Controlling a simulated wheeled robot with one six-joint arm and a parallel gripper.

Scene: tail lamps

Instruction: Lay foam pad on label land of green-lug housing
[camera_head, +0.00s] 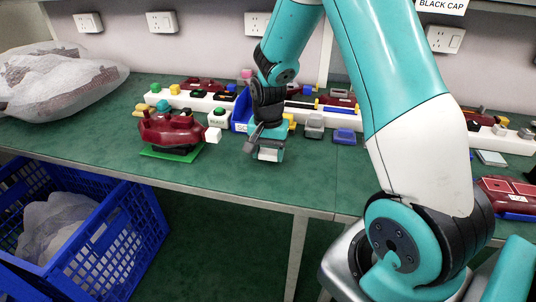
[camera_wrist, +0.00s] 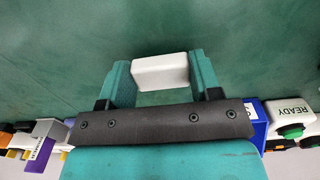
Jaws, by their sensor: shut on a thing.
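My gripper (camera_head: 268,155) hangs low over the green table, left of the picture's middle. It is shut on a white foam pad (camera_wrist: 160,71), a rounded block that shows between the two teal fingers in the wrist view. A dark red lamp housing (camera_head: 172,130) sits on a green plate (camera_head: 160,154) to the left of my gripper, apart from it. A white block (camera_head: 213,135) stands out at its right end. I cannot make out a green lug or the label land on this housing.
A white READY button box (camera_head: 218,119) and a blue bin (camera_head: 242,108) stand behind my gripper. Grey and blue parts (camera_head: 344,136) lie to its right. White racks of small parts line the wall. The table front is clear; a blue crate (camera_head: 90,240) stands below.

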